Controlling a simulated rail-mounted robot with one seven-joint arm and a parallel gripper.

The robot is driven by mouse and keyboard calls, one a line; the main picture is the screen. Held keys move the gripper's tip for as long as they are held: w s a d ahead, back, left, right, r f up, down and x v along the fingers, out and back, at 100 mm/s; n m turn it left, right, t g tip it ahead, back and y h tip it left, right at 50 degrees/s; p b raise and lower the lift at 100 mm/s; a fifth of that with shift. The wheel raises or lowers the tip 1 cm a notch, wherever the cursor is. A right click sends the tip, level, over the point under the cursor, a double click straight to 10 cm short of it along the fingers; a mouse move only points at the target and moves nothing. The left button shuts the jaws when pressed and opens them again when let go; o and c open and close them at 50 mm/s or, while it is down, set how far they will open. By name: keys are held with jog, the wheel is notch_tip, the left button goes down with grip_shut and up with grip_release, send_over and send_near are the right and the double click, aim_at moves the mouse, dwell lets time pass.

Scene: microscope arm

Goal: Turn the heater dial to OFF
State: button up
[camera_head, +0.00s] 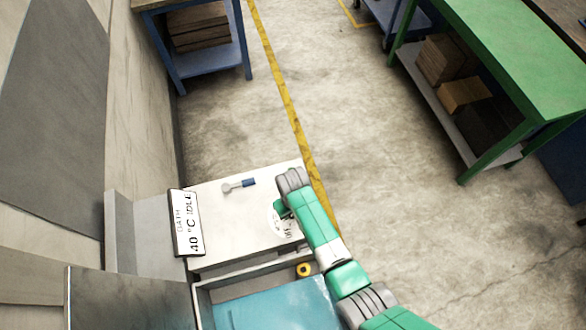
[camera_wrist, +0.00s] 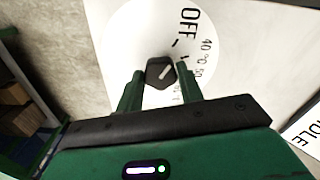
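The heater dial (camera_wrist: 160,72) is a small black knob with a white pointer line, on a round white face printed OFF, 40 °C, 50 and more. In the wrist view the pointer slants to the upper right, toward the side with OFF and 40 °C; I cannot tell which mark it meets. My gripper (camera_wrist: 160,70) has its two green fingers on either side of the knob, very near it. I cannot tell whether they touch it. In the head view the dial face (camera_head: 275,219) is partly hidden by my gripper (camera_head: 283,208), and the knob is not clear.
A sign (camera_head: 186,222) reading BATH 40 °C IDLE stands at the left of the white bench top (camera_head: 225,230).

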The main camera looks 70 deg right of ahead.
jog(key=o, duration=0.4)
notch_tip(320, 180, up, 8)
jog(key=shift+f, duration=0.1)
dwell(0.6)
